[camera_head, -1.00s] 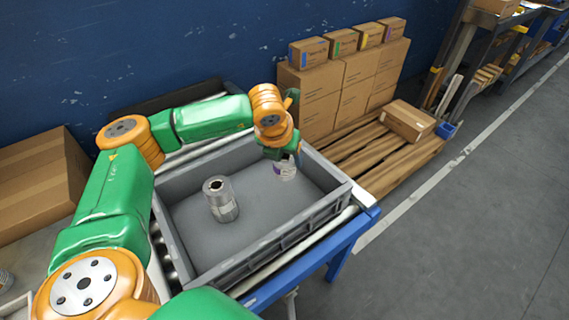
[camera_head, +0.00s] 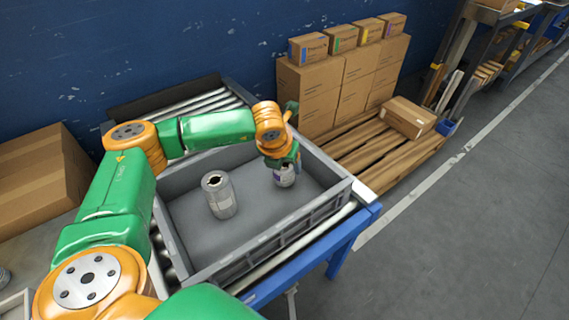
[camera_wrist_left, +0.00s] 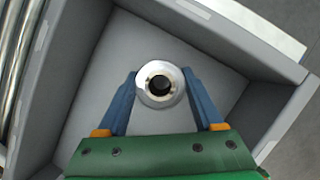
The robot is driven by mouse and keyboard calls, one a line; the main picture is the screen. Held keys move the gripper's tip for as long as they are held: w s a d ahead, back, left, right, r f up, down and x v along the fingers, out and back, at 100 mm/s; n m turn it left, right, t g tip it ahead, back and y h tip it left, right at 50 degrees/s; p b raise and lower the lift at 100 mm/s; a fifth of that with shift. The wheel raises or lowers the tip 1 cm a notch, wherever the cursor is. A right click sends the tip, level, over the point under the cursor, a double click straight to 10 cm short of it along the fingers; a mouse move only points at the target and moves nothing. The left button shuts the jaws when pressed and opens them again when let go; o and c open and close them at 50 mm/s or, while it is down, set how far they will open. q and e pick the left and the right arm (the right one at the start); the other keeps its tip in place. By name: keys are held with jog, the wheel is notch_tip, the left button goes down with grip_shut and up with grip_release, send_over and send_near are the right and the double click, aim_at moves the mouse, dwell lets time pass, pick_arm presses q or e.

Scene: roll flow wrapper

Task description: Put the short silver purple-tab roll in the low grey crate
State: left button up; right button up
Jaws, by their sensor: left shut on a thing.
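The low grey crate (camera_head: 185,256) stands on a roller conveyor. My left gripper (camera_head: 284,166) is inside the crate's right part, pointing down and shut on a short silver roll (camera_head: 285,177). A trace of purple shows on this roll; its top is partly hidden by the gripper. In the left wrist view the roll (camera_wrist_left: 160,69) shows end-on with a dark core hole, between the two blue fingers of the gripper (camera_wrist_left: 162,88). It is upright, at or just above the crate floor; I cannot tell which. My right gripper is not in view.
Another silver roll (camera_head: 220,196) stands upright in the crate, left of the held one. The crate walls surround both. Stacked cartons (camera_head: 309,99) and a wooden pallet (camera_head: 377,158) are at the back right. A large carton (camera_head: 40,178) is at the left.

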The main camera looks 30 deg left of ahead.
pick_arm(q)
jog(key=o, duration=1.5)
jog(key=shift+r+p, duration=1.1)
jog(key=shift+p, duration=0.1)
jog(key=b+v, duration=0.1)
jog(key=v, duration=1)
jog(key=shift+s, duration=0.2)
